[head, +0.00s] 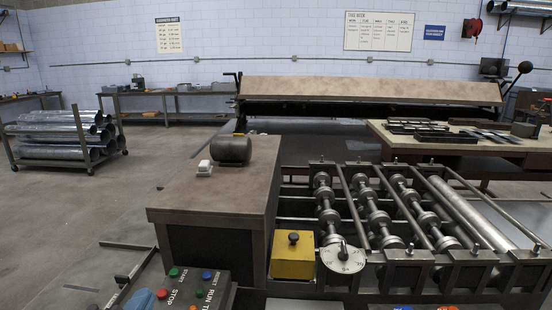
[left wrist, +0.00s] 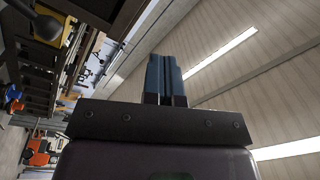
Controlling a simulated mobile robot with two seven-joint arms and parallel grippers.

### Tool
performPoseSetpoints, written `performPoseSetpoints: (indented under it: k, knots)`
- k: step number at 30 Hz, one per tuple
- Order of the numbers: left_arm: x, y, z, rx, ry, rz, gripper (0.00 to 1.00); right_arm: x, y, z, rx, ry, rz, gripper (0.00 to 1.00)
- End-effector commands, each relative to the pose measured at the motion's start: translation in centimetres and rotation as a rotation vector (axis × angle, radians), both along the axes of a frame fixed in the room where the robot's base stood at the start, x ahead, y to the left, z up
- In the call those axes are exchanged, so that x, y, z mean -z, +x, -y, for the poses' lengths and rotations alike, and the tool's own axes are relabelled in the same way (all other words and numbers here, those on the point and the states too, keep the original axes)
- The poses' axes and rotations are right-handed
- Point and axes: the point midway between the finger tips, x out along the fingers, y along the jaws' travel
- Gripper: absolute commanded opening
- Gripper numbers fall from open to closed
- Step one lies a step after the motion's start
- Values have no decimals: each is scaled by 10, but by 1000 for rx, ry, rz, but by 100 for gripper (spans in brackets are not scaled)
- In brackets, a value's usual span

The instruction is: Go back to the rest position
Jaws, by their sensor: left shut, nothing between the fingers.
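My left gripper (left wrist: 164,60) shows in the left wrist view. Its two blue fingers are together and nothing is between them. They point up in that picture, with the ceiling and its strip lights behind them and the workshop turned sideways at the left. The fingers touch nothing that I can see. In the head view no gripper stands out clearly; a small dark and blue shape at the bottom left edge is too cut off to tell. My right gripper does not show in either view.
A roller machine (head: 380,215) fills the right front, with a yellow box (head: 293,257) and a dial (head: 343,257) on its near side. A brown-topped bench (head: 215,190) stands beside it. A button panel (head: 185,290) is at the bottom. A duct cart (head: 65,135) stands left; floor between is open.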

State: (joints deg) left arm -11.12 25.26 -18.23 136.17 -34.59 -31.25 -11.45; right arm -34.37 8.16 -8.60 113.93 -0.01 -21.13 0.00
Motion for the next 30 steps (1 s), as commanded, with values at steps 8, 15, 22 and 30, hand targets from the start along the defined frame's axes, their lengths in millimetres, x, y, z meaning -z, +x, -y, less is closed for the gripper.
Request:
performPoseSetpoints:
  k: [8, 15, 22, 30]
  knots:
    - [99, -57, -53, -349, -419, -522, 0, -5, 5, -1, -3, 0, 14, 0]
    - [153, -118, -62, -543, -639, -852, 0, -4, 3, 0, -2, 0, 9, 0]
    - [177, -159, -58, -645, -752, -1042, 0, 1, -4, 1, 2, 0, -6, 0]
    - [191, -198, -51, -728, -843, -1212, 0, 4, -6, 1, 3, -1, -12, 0]
